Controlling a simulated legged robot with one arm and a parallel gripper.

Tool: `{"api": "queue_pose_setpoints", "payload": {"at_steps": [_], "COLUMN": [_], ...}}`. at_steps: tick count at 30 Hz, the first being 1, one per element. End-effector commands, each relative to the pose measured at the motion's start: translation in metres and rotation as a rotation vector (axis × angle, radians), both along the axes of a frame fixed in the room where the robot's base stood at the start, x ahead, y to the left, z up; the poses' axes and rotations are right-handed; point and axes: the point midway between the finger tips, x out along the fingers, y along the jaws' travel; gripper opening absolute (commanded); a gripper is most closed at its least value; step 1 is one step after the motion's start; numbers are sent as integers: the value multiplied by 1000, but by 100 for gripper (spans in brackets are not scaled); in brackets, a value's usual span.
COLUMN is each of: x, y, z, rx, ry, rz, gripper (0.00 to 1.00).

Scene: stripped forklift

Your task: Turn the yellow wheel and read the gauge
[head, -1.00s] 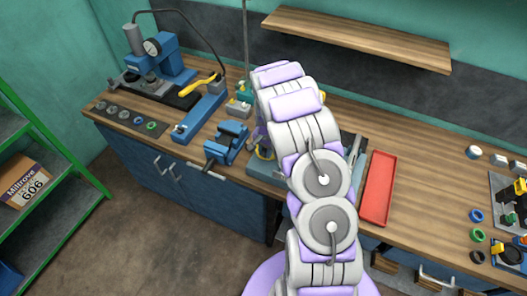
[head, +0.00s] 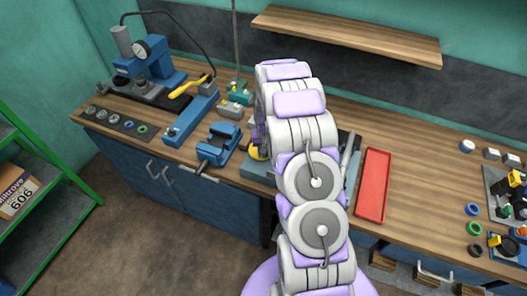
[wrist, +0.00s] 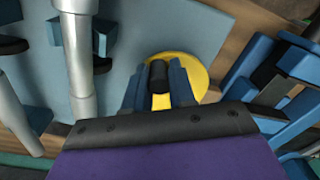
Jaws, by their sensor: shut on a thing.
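The yellow wheel (wrist: 197,72) lies below my gripper in the wrist view, a round disc with a black upright handle (wrist: 157,79) on it. My gripper (wrist: 158,72) has its two blue fingers on either side of this handle and is shut on it. In the head view only a bit of the yellow wheel (head: 258,153) shows left of my arm, which hides the rest and my gripper. A round white-faced gauge (head: 141,48) sits on the blue press at the back left; its reading is too small to tell.
Grey metal columns (wrist: 76,55) stand left of the wheel in the wrist view, with blue parts (wrist: 290,65) at the right. On the bench are a blue vise (head: 218,143), a yellow-handled tool (head: 187,87) and a red tray (head: 373,185).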

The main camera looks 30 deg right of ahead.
Motion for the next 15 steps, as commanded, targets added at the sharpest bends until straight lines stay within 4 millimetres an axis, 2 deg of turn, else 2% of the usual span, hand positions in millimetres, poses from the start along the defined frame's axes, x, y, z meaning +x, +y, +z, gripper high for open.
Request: {"api": "queue_pose_setpoints", "payload": {"at_steps": [9,10,15], "x": [0,0,0], "y": [-1,-1,-1], "z": [0,0,0], "rx": [-1,-1,-1], "ry": [-2,-2,-2], "rz": [0,0,0], "gripper": [0,25,42]}}
